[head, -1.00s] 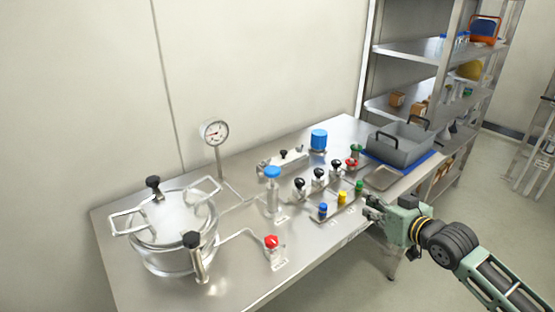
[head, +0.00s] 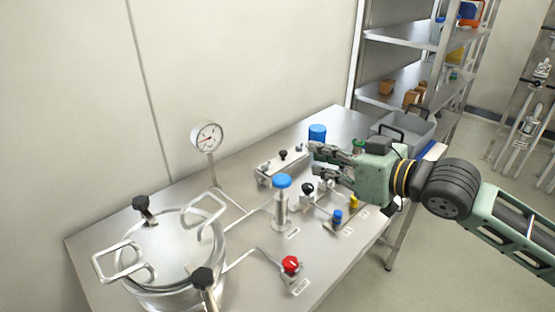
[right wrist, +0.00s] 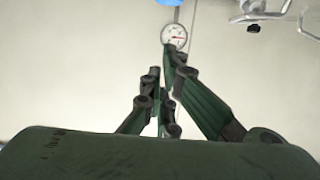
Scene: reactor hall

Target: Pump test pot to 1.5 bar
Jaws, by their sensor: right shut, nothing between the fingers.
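The test pot (head: 172,248) is a steel vessel with a lid, loop handles and black clamp knobs at the front left of the bench. A round pressure gauge (head: 207,136) stands on a pipe behind it; its fine reading is too small to tell. A hand pump (head: 281,210) with a blue knob (head: 283,181) stands right of the pot. A red valve knob (head: 290,264) is in front. My right gripper (head: 315,161) is shut and empty, above the bench right of the pump, apart from the blue knob. The gauge (right wrist: 175,37) also shows in the right wrist view. My left gripper is out of view.
Black-knobbed valves (head: 307,188) and small blue and yellow caps (head: 337,216) sit beneath and beside my right gripper. A blue-topped item (head: 317,132) is behind it. A grey bin (head: 408,128) stands at the right end, partly hidden by my arm. Shelving is behind.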

